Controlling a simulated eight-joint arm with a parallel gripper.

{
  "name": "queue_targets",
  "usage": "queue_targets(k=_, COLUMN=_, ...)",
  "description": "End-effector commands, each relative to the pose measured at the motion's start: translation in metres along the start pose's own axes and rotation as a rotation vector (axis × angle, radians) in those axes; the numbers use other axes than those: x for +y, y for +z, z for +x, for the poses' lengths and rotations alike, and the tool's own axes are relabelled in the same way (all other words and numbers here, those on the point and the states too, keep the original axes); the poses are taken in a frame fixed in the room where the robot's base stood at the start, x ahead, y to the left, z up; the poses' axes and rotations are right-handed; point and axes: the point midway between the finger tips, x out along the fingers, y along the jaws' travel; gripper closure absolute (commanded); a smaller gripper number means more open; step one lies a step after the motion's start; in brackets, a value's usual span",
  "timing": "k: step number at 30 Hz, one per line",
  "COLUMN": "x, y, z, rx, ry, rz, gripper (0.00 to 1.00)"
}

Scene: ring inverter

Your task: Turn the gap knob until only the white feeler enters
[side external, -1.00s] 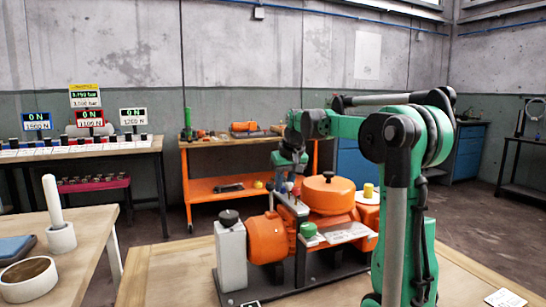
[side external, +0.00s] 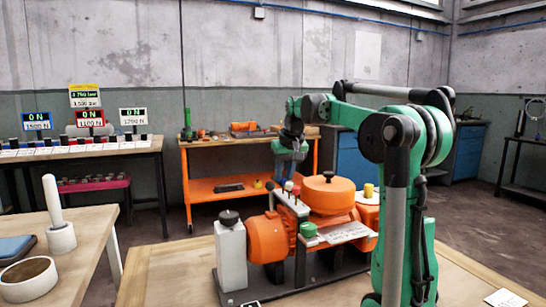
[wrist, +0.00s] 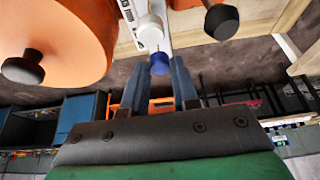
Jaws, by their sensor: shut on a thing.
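My gripper (wrist: 159,72) is shut on a small blue-handled piece (wrist: 159,64), which looks like a feeler and sits between its fingertips. A thin stem points from it toward a white handle (wrist: 150,30) just beyond. In the side view my gripper (side external: 284,176) is above the narrow grey top of an orange machine (side external: 325,195), where small coloured handles stand. The white handle (side external: 289,186) shows there. A black knob (side external: 228,217) tops the grey column at the machine's left; it also appears in the wrist view (wrist: 221,21). I cannot tell which knob sets the gap.
A green knob (side external: 308,229) stands beside a light plate (side external: 345,232) on the machine's near side. A wooden table (side external: 165,270) carries the machine. A left bench (side external: 95,240) holds a white post (side external: 55,205) and a ring (side external: 27,275). Displays (side external: 89,117) stand behind.

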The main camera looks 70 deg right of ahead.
Motion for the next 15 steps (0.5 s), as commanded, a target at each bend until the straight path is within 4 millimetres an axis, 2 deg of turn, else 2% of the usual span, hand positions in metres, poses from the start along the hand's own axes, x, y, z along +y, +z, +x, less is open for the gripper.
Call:
queue_targets(k=1, x=-0.0005, y=-0.0012, z=-0.0011, rx=0.006, ry=-0.001, rz=0.000, gripper=1.00)
queue_targets(k=2, x=-0.0005, y=-0.0012, z=-0.0011, rx=0.006, ry=-0.001, rz=0.000, gripper=0.70)
queue_targets(k=3, x=-0.0005, y=-0.0011, z=-0.0011, rx=0.006, ry=-0.001, rz=0.000, gripper=0.58)
queue_targets(k=5, x=-0.0004, y=-0.0010, z=-0.0009, rx=0.005, ry=-0.001, rz=0.000, gripper=0.44)
queue_targets(k=15, x=0.0000, y=-0.0008, z=-0.0032, rx=0.004, ry=0.000, rz=0.000, gripper=0.44)
